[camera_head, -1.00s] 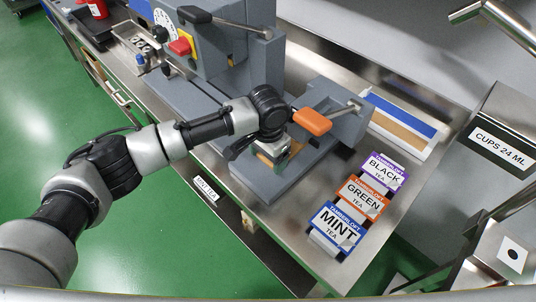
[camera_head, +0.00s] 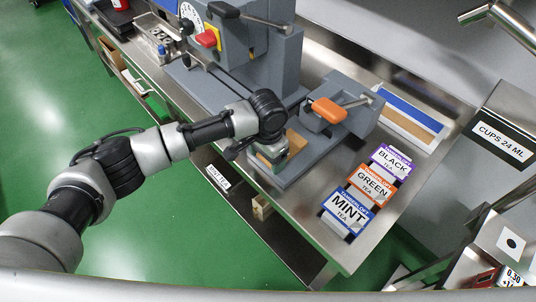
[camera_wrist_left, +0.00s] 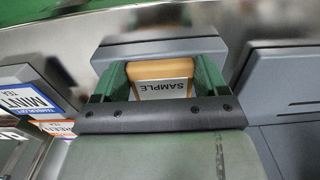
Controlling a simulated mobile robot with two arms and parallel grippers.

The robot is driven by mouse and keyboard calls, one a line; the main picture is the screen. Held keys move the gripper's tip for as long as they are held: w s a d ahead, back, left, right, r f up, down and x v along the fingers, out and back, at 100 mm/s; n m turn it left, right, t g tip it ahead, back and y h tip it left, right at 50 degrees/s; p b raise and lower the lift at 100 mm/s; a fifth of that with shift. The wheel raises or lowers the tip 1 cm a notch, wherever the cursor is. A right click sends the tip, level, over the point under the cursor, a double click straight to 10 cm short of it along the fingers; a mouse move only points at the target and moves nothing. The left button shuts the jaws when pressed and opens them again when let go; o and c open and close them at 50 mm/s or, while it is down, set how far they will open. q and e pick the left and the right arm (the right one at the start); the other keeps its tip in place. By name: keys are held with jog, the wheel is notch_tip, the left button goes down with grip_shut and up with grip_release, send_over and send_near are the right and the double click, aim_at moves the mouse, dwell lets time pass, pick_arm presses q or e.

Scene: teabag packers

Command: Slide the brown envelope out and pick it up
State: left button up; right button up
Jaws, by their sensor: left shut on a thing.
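The brown envelope (camera_head: 296,141) lies flat on the low grey base of the sealing machine (camera_head: 333,125), partly hidden by my gripper. In the left wrist view, the brown envelope (camera_wrist_left: 160,69) shows its tan edge and a white label reading SAMPLE. My left gripper (camera_head: 270,158) is low over the front end of that base. In the left wrist view, the green fingers of my left gripper (camera_wrist_left: 161,82) are on either side of the envelope, shut on it. My right gripper is not in view.
The machine's orange handle (camera_head: 329,110) stands just right of my left wrist. Packets of mint (camera_head: 347,212), green (camera_head: 371,184) and black tea (camera_head: 391,163) stand to the right. A white-and-blue tray (camera_head: 412,118) is behind. The steel counter's front edge is close.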

pick_arm(q)
jog(key=o, duration=0.9)
notch_tip(320, 180, up, 11)
jog(key=shift+f+b, duration=0.1)
jog(key=shift+b, duration=0.55)
